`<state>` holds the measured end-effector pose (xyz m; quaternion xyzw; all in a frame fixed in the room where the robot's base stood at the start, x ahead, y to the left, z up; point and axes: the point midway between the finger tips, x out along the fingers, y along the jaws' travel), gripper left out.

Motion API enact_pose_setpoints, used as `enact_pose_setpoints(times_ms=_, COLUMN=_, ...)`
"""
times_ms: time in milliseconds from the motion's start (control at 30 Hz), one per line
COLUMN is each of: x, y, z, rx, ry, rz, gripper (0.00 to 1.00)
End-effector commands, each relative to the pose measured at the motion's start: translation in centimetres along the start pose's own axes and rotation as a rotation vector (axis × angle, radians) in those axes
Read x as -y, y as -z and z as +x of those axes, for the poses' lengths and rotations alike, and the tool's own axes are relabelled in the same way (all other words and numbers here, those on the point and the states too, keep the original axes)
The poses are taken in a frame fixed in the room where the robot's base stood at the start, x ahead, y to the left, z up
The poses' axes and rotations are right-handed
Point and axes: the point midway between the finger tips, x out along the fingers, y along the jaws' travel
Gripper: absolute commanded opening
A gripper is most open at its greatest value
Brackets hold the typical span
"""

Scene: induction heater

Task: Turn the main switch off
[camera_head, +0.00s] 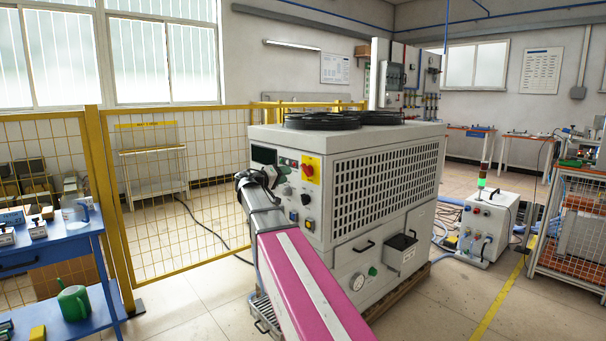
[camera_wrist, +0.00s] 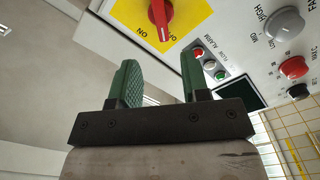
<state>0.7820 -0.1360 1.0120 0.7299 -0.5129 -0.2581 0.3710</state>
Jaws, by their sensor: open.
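The main switch (camera_wrist: 160,14) is a red rotary handle on a yellow plate (camera_wrist: 197,12) at the top of the wrist view. Its narrow end points down in that picture, among printed labels; I cannot tell for certain which setting it marks. In the head view the switch (camera_head: 308,170) shows as a small red spot on yellow on the front panel of the grey machine (camera_head: 350,185). My gripper (camera_wrist: 158,78) has two green fingers, open and empty, apart from the switch. In the head view my gripper (camera_head: 262,178) is left of the switch, before the panel.
A yellow mesh fence (camera_head: 180,195) stands behind left. A blue table (camera_head: 50,255) is at left. Floor at right is partly clear.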

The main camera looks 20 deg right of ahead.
Motion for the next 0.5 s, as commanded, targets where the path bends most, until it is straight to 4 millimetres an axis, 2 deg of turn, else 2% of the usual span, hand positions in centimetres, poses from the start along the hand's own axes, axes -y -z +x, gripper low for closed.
enact_pose_setpoints(times_ms=300, x=0.2, y=0.0, z=5.5, rx=0.004, ry=0.002, rz=-0.002, gripper=0.43)
enact_pose_setpoints(times_ms=500, x=0.2, y=-0.1, z=8.4, rx=0.003, ry=0.002, rz=-0.002, gripper=0.43)
